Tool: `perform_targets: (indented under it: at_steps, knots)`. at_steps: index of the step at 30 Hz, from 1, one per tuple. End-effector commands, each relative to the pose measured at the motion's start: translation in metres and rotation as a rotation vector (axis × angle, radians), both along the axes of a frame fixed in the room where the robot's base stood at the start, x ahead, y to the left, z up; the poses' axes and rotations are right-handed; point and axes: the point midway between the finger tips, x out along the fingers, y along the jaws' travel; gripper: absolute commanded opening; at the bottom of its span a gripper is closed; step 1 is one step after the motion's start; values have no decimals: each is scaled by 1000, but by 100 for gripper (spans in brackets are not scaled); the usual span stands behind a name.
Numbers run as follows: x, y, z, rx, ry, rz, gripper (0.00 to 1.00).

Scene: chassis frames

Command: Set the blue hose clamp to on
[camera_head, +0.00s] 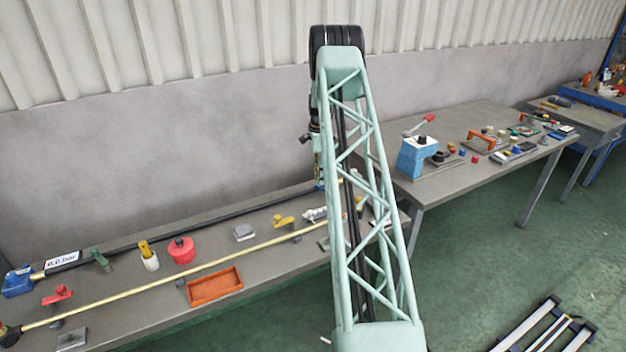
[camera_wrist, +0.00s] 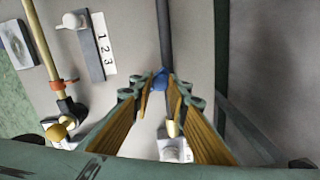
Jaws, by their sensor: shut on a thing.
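The blue hose clamp (camera_wrist: 160,79) shows in the wrist view as a small blue piece on the dark hose (camera_wrist: 164,35), between the tips of my gripper (camera_wrist: 159,88). The fingers are shut on it, and they hide its sides, so its setting cannot be read. In the head view a small blue spot beside my arm (camera_head: 319,185) seems to be this clamp, at the far end of the dark hose (camera_head: 225,219) along the back of the bench. My gripper is mostly hidden there behind my green lattice arm.
A yellow hose (camera_wrist: 42,45) with an orange clamp (camera_wrist: 62,83) runs left of my gripper. A plate marked 1 2 3 (camera_wrist: 105,48) and a yellow-tipped fitting (camera_wrist: 172,129) are close by. The bench also holds an orange tray (camera_head: 215,287) and a red round part (camera_head: 181,250).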

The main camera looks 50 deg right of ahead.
Motion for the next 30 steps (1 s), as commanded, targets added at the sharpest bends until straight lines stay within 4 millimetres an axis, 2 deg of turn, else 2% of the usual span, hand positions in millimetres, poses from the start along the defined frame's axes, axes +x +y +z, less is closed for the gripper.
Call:
perform_targets:
  at_steps: [11,12,16,30]
  knots:
    - [0,-2,1,-2,-2,-4,0]
    - [0,-2,1,-2,-2,-4,19]
    - [0,-2,1,-1,-1,-3,29]
    - [0,-1,5,-1,-1,-3,29]
